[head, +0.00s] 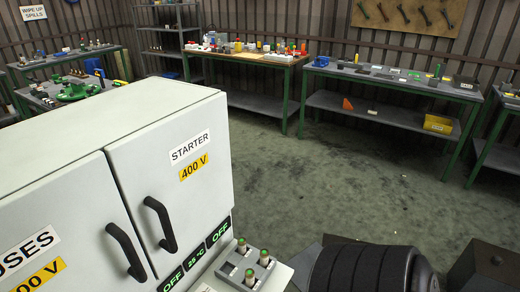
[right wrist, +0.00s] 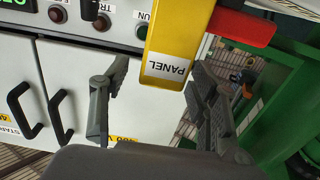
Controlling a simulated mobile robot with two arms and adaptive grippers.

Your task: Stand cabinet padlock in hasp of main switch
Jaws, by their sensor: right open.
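In the right wrist view my right gripper (right wrist: 159,72) is open, with one finger on each side of the lower end of a yellow block (right wrist: 178,42) labelled PANEL. I cannot tell whether either finger touches it. A red bar (right wrist: 242,27) extends right from the block's upper part. I cannot tell whether this block and bar are the main switch, and no hasp can be made out. I cannot clearly identify the padlock in either view. My left gripper is not in view, and the head view shows no gripper.
A grey cabinet (head: 160,100) with black door handles fills the left of the head view. A small tray (head: 232,268) holds several green-topped pieces beside it. Workbenches (head: 390,73) with loose parts stand along the back wall. Open floor (head: 320,180) lies between. Panel buttons (right wrist: 102,22) show near my gripper.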

